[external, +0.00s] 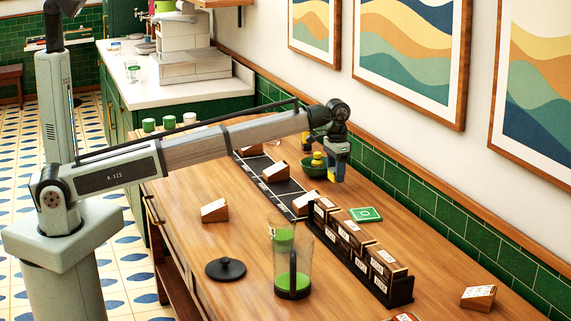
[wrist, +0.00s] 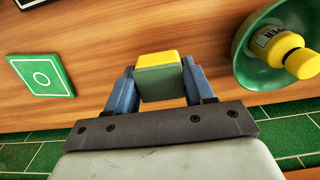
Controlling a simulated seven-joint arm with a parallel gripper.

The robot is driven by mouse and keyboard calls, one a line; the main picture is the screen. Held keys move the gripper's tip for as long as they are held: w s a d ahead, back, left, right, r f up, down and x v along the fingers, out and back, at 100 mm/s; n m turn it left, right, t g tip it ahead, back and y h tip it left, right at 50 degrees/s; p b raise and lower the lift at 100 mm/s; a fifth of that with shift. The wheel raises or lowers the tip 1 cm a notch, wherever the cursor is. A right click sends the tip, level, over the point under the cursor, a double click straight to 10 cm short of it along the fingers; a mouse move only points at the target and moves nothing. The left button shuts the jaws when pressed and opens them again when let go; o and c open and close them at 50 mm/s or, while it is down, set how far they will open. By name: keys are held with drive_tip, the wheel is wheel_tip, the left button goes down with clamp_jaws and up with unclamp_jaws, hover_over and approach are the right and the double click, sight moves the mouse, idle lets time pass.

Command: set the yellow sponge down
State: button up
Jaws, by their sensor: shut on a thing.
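The sponge (wrist: 160,75), yellow on one side and green on the other, is held between the two blue fingers of my gripper (wrist: 160,86) in the wrist view. My gripper is shut on it. In the external view my gripper (external: 334,172) hangs over the back part of the wooden counter, near the tiled wall, and the sponge is mostly hidden there. I cannot tell exactly how high the sponge is above the wood.
A green square with a white circle (wrist: 41,75) lies left of my gripper in the wrist view. A green bowl (wrist: 250,62) holding a yellow bottle (wrist: 285,48) is on the right. A black rack of boxes (external: 372,283) and a blender jug (external: 293,265) stand on the counter (external: 245,225).

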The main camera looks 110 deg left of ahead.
drive_tip(key=shift+f, duration=1.75)
drive_tip(key=o, duration=1)
drive_tip(key=shift+f, duration=0.15)
wheel_tip(320, 180, up, 12)
drive_tip(key=shift+r, duration=0.15)
